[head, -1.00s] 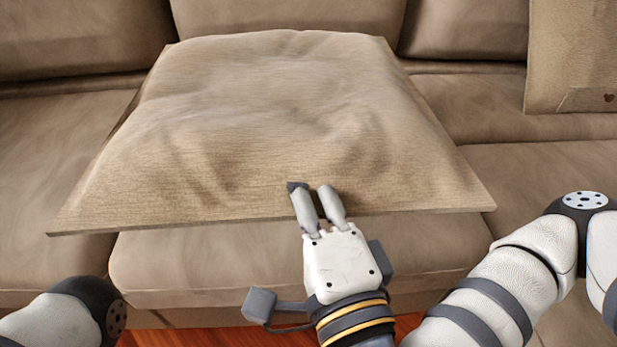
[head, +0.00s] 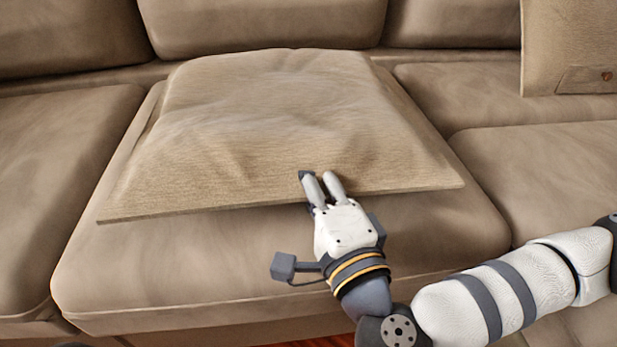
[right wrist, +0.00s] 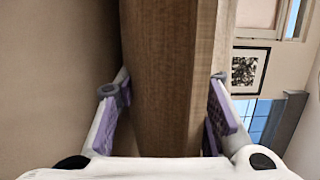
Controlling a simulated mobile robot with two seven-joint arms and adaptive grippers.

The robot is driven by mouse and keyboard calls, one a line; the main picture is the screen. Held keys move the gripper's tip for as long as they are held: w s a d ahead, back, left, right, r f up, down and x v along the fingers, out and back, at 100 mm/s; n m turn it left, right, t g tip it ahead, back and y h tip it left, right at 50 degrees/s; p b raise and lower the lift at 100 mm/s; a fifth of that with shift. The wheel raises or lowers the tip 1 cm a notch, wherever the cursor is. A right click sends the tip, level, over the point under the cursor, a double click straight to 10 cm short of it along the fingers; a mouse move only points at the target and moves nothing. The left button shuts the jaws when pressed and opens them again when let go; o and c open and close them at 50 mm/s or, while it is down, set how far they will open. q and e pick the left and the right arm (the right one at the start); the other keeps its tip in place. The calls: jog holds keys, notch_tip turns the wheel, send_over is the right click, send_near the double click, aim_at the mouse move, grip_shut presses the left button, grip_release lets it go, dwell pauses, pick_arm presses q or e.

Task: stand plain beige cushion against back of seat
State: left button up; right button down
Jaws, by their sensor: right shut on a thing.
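The plain beige cushion (head: 270,120) lies flat over the middle seat (head: 210,270) of the brown sofa in the head view. Its front edge reaches over part of the seat and its far edge is near the back of the seat (head: 260,22). My right gripper (head: 322,178) is at the cushion's front edge, right of its middle, and is shut on it. In the right wrist view the cushion's edge (right wrist: 170,80) runs between the two fingers. My left gripper is not in view.
Another beige cushion (head: 570,45) with a small dark heart mark stands against the sofa back at the upper right. Empty seats lie to the left (head: 50,150) and right (head: 550,170). A strip of reddish floor shows at the bottom.

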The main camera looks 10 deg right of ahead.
jog(key=c, duration=1.3)
grip_release()
jog(key=shift+f, duration=0.15)
jog(key=shift+c, duration=0.2)
jog(key=shift+s+r, duration=0.2)
pick_arm(q)
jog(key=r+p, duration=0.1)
jog(key=p, duration=0.1)
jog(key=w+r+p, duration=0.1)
jog(key=p, duration=0.1)
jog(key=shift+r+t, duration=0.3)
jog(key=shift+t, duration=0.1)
pick_arm(e)
jog(key=v, duration=1.1)
jog(key=shift+s, duration=0.3)
jog(key=shift+d, duration=0.1)
